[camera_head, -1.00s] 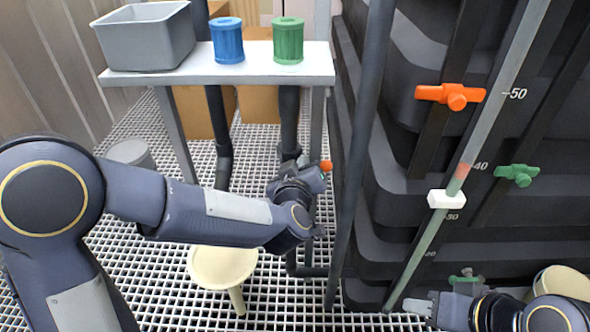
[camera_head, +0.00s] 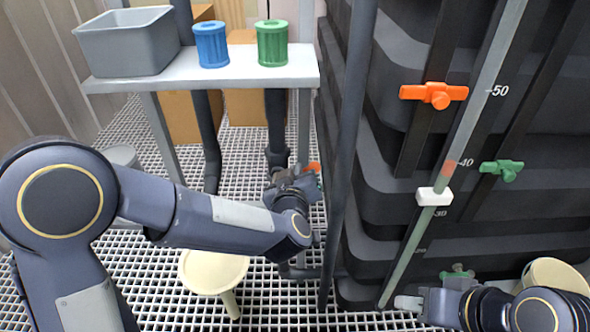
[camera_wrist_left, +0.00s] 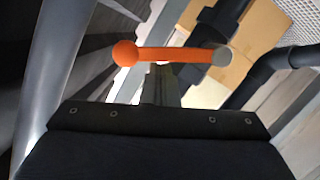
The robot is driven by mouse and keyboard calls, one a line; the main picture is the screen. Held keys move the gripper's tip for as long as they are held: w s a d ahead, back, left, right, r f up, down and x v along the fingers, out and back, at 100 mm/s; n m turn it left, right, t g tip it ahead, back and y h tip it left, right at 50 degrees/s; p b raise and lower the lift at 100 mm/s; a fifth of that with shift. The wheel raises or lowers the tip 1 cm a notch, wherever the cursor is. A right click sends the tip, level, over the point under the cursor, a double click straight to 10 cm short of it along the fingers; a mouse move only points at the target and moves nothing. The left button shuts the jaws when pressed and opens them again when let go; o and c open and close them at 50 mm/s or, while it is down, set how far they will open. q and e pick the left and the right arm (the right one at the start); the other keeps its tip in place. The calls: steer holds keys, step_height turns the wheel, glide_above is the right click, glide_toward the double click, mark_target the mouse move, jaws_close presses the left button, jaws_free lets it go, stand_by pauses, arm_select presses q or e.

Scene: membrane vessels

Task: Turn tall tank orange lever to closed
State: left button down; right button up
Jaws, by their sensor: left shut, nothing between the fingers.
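An orange lever (camera_wrist_left: 165,54) with a round orange end at left and a grey end at right lies across the left wrist view. A small orange part also shows beside my left gripper (camera_head: 300,180) in the head view. My left gripper is shut and empty; in the wrist view its narrow grey fingers (camera_wrist_left: 160,88) point at the lever's middle, and contact cannot be told. A second orange handle (camera_head: 433,93) sits crosswise on a dark strip of the black ribbed tank (camera_head: 395,110). My right gripper (camera_head: 410,303) is low at right, its opening unclear.
A dark upright pipe (camera_head: 348,150) stands just right of my left gripper. A shelf (camera_head: 200,80) holds a grey bin (camera_head: 128,42), a blue canister (camera_head: 211,44) and a green canister (camera_head: 272,43). A cream stool (camera_head: 212,272) stands below my left arm. A green handle (camera_head: 502,170) is on the tank.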

arm_select(q)
steer(key=shift+d, duration=0.1)
steer(key=shift+d+f+m+y+p, duration=0.45)
steer(key=shift+f+m+p, duration=0.25)
steer(key=shift+m+p, duration=0.5)
steer(key=shift+d+f+m+y+p, duration=0.4)
steer(key=shift+f+m+p, duration=0.4)
steer(key=shift+p, duration=0.6)
steer(key=shift+r, duration=0.1)
